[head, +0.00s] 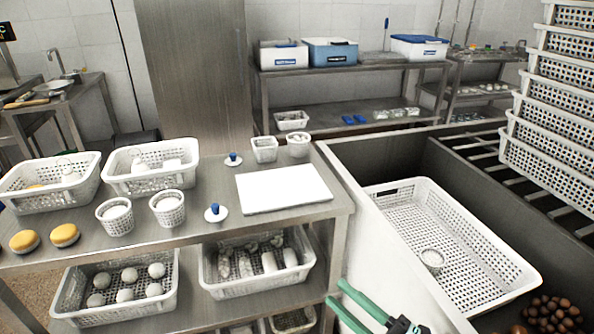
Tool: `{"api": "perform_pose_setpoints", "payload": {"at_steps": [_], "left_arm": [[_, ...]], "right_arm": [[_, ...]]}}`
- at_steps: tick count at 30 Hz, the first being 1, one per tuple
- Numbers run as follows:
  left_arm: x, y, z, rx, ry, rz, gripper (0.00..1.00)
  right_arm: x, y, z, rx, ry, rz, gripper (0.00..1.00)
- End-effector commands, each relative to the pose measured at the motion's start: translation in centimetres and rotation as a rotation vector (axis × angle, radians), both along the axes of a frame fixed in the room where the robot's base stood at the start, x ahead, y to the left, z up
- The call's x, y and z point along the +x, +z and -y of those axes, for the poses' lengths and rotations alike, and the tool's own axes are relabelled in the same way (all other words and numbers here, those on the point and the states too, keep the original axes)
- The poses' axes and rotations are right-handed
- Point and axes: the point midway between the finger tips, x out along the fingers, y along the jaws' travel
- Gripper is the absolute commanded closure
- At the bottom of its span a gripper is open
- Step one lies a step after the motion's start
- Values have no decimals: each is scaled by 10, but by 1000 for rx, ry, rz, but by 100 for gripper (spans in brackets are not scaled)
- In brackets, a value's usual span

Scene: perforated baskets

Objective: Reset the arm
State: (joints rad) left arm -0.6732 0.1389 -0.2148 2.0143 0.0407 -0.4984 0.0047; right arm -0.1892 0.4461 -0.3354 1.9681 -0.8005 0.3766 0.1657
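My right gripper (336,291) comes in at the bottom edge, right of the steel table's front corner and beside the pale wall of the sink. Its two green fingers are parallel with a gap between them, open and empty. They point up and to the left. The rest of the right arm is cut off by the frame's bottom edge. My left gripper is out of view.
The steel table (325,208) holds perforated baskets, a white board (284,188) and two yellow-topped round items. Baskets sit on its lower shelf. The sink on the right holds a large white basket (497,282) with a small cup. Stacked baskets (553,122) stand far right.

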Motion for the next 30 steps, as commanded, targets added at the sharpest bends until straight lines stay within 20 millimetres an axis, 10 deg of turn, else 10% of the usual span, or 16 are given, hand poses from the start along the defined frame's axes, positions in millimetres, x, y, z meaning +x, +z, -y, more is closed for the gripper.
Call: {"api": "perform_pose_setpoints", "payload": {"at_steps": [7,16,21,30], "left_arm": [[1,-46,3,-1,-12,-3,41],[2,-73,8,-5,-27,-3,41],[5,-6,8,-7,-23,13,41],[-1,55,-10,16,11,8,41]], "right_arm": [[-17,-162,61,353,-469,-653,65],[-127,-314,58,513,-703,-1351,65],[-125,-255,65,515,-715,-1332,65],[-129,-188,76,525,-745,-1319,65]]}}
